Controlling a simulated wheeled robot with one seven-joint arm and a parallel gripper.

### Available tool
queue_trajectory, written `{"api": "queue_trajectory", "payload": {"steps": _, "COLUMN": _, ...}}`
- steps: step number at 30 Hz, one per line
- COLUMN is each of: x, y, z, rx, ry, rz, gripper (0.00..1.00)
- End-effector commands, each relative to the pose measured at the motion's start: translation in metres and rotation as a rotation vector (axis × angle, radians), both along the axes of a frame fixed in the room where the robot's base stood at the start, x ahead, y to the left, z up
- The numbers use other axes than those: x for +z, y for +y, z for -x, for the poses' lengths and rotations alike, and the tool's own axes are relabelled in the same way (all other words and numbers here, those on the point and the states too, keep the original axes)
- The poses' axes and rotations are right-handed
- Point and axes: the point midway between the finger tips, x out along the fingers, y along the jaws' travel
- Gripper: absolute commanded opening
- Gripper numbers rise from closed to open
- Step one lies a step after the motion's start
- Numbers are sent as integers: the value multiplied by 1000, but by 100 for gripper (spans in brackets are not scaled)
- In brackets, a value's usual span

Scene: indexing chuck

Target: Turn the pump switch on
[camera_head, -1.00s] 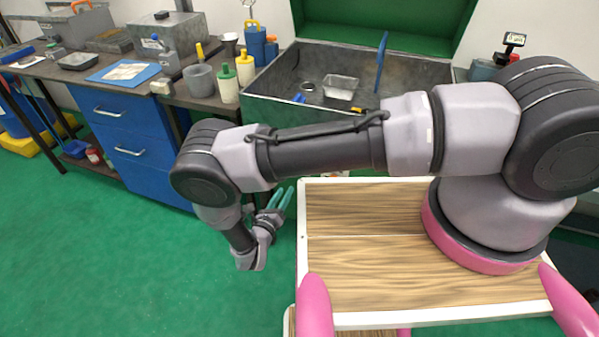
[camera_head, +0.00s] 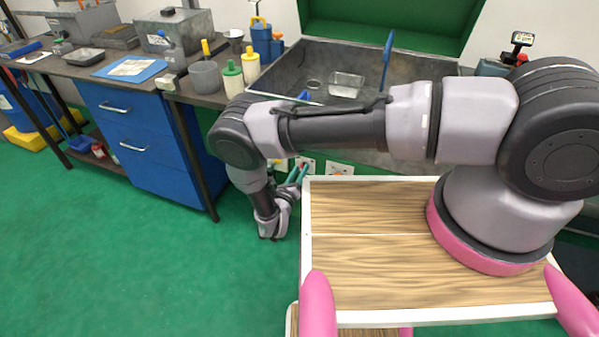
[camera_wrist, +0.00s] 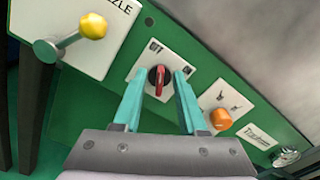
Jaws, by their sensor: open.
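The pump switch is a red rotary knob (camera_wrist: 158,77) on a white plate (camera_wrist: 137,70) with OFF and ON marks in the wrist view. Its handle stands roughly upright in the picture, and I cannot tell its exact setting. My gripper (camera_wrist: 160,78) is open, with one teal finger on each side of the knob in the picture. I cannot tell whether the fingers touch it. In the head view my gripper (camera_head: 298,174) is low beside the sink unit's front, and the knob is small and partly hidden there.
On the same green panel, a yellow-knobbed lever (camera_wrist: 92,26) is at left and an orange knob (camera_wrist: 221,119) at right. The blue drawer cabinet (camera_head: 150,135) stands left of my arm. The green floor (camera_head: 130,260) in front is clear.

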Motion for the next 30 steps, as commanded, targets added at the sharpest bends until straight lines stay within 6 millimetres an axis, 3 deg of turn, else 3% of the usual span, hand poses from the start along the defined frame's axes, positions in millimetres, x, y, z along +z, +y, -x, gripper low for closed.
{"api": "queue_trajectory", "payload": {"steps": 4, "x": 0, "y": 0, "z": 0, "rx": 0, "ry": 0, "rz": 0, "gripper": 41}}
{"api": "queue_trajectory", "payload": {"steps": 5, "x": 0, "y": 0, "z": 0, "rx": 0, "ry": 0, "rz": 0, "gripper": 34}}
{"api": "queue_trajectory", "payload": {"steps": 7, "x": 0, "y": 0, "z": 0, "rx": 0, "ry": 0, "rz": 0, "gripper": 7}}
{"api": "queue_trajectory", "payload": {"steps": 8, "x": 0, "y": 0, "z": 0, "rx": 0, "ry": 0, "rz": 0, "gripper": 0}}
{"api": "queue_trajectory", "payload": {"steps": 20, "x": 0, "y": 0, "z": 0, "rx": 1, "ry": -11, "rz": -30, "gripper": 0}}
{"api": "queue_trajectory", "payload": {"steps": 30, "x": 1, "y": -1, "z": 1, "rx": 3, "ry": -83, "rz": -227, "gripper": 0}}
